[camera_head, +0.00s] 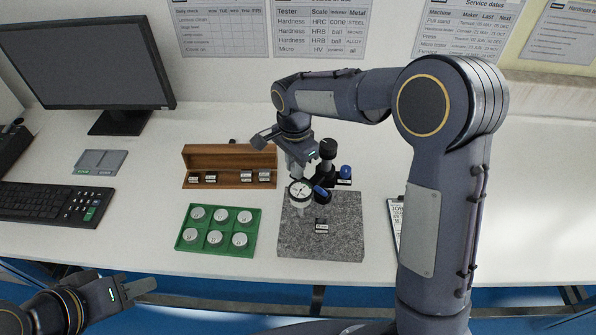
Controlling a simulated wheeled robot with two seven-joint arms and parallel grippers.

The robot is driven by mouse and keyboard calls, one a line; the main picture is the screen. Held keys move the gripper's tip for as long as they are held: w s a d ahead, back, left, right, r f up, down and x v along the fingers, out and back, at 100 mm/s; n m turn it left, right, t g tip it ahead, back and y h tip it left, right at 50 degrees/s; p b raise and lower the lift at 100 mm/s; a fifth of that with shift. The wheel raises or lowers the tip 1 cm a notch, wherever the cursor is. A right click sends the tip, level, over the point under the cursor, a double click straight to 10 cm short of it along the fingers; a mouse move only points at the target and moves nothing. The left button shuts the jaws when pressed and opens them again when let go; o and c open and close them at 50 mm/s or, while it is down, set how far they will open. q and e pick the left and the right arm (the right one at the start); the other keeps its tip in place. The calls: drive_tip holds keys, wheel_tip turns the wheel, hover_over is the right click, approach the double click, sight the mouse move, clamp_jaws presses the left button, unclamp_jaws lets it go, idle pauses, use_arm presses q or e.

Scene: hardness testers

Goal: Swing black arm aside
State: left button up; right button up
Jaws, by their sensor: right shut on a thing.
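A dial gauge (300,190) with a white face hangs over the grey granite block (340,238). It is carried by a black arm (322,184) from a black post (328,150) at the block's back; blue knobs show beside it. My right gripper (298,168) comes down from above, just behind the dial, and is shut on the black arm near the gauge. The exact contact is hidden by the dial and fingers. A small dark labelled block (321,227) lies on the granite. My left gripper (140,288) is low at the left, away from the stand; its opening is unclear.
A wooden box (230,160) with small labelled blocks stands left of the post. A green tray (248,243) holds several round metal discs. A clipboard (396,225) lies to the right, partly behind my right arm. A monitor and keyboard (55,203) are at the left.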

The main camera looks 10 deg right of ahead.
drive_tip(key=shift+w+d+r+m+p, duration=0.1)
drive_tip(key=shift+w+d+m+p, duration=0.25)
drive_tip(key=shift+w+m, duration=0.75)
drive_tip(key=shift+w+d+f+m+p, duration=0.1)
drive_tip(key=shift+w+d+m+p, duration=0.4)
drive_tip(key=shift+m, duration=1.15)
drive_tip(key=shift+w+d+r+m+p, duration=0.1)
drive_tip(key=shift+w+d+m+p, duration=0.1)
drive_tip(key=shift+w+m, duration=1)
drive_tip(key=shift+s, duration=0.2)
drive_tip(key=o, duration=0.6)
wheel_tip(320, 180, up, 8)
drive_tip(key=shift+f+b, duration=0.1)
drive_tip(key=shift+b, duration=0.35)
drive_tip(key=shift+f, duration=0.1)
